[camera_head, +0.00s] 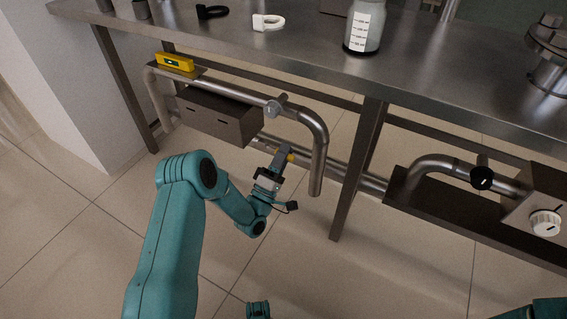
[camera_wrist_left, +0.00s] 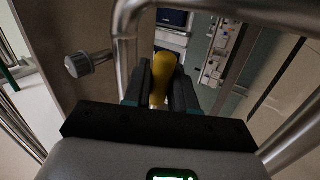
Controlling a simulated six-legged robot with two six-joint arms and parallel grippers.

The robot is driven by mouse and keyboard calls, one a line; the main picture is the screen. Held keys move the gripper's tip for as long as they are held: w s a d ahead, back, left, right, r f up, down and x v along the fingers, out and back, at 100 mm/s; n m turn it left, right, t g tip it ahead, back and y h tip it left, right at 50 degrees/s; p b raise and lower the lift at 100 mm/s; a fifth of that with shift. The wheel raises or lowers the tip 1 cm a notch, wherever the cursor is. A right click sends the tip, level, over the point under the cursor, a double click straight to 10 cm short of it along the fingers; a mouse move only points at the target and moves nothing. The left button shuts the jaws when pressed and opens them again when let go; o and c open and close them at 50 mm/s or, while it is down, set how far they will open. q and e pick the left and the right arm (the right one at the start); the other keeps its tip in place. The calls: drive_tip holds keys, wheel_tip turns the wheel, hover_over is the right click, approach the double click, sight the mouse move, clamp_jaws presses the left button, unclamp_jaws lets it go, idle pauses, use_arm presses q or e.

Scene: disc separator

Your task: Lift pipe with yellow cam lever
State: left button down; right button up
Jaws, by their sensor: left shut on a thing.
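My left gripper (camera_head: 285,158) is under the bench, in front of the lower pipework. It is shut on the yellow cam lever (camera_head: 291,157), of which only a small piece shows in the head view. In the left wrist view the yellow lever (camera_wrist_left: 163,78) stands between the two dark fingers (camera_wrist_left: 161,85), which touch its sides. A bent steel pipe (camera_head: 317,150) runs along under the bench and turns down just right of the gripper. I cannot tell which pipe the lever is joined to. My right gripper is not in view.
A yellow level (camera_head: 178,62) lies on a small shelf at the pipe's left end. A bench leg (camera_head: 358,168) stands right of the gripper. A bottle (camera_head: 365,28) stands on the bench (camera_head: 320,55). The floor in front is clear.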

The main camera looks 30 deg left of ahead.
use_arm(q)
drive_tip(key=shift+s+r+n+y, duration=0.1)
drive_tip(key=shift+r+n+y, duration=0.1)
drive_tip(key=shift+n+y, duration=0.55)
drive_tip(key=shift+r+n, duration=0.15)
drive_tip(key=shift+n, duration=0.3)
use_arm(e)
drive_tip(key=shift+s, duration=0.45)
use_arm(q)
drive_tip(key=shift+y, duration=0.35)
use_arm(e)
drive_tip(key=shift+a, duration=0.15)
use_arm(q)
drive_tip(key=c, duration=1.1)
unclamp_jaws()
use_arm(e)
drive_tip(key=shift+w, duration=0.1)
